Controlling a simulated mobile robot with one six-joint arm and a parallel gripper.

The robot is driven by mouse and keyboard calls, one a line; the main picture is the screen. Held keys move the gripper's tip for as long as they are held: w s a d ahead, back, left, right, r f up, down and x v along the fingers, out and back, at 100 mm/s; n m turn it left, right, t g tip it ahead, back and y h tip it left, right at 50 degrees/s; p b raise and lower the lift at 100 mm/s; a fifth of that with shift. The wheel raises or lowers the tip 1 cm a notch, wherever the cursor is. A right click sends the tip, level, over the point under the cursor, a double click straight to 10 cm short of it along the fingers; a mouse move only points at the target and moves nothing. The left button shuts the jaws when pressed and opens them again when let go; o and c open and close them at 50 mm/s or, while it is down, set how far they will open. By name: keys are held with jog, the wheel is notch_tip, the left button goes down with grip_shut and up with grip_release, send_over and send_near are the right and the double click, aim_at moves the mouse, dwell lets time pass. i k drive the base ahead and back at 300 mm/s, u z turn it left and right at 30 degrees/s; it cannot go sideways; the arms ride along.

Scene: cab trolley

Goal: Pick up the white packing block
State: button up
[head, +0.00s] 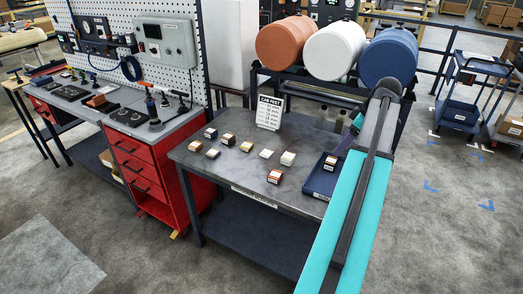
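A small pale block, the whitest on the table, is the white packing block (288,158). It sits on the dark grey worktable (240,182), right of a cream block (266,153). A reddish-brown block (275,176) is in front of it. My teal and black arm crosses the right side of the head view and covers the table's right end. Small teal and purple parts show just left of the arm, above the blue tray. My gripper's fingers cannot be made out there, and nothing is seen touching the white block.
Several other small blocks stand at the table's left and middle. A blue tray (321,178) with a brown block (330,163) is at the right. A sign (269,112) stands at the back, before large drums (335,50). A red drawer cabinet (150,170) is left.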

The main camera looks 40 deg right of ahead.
aim_at(266, 154)
jog(key=i, duration=1.05)
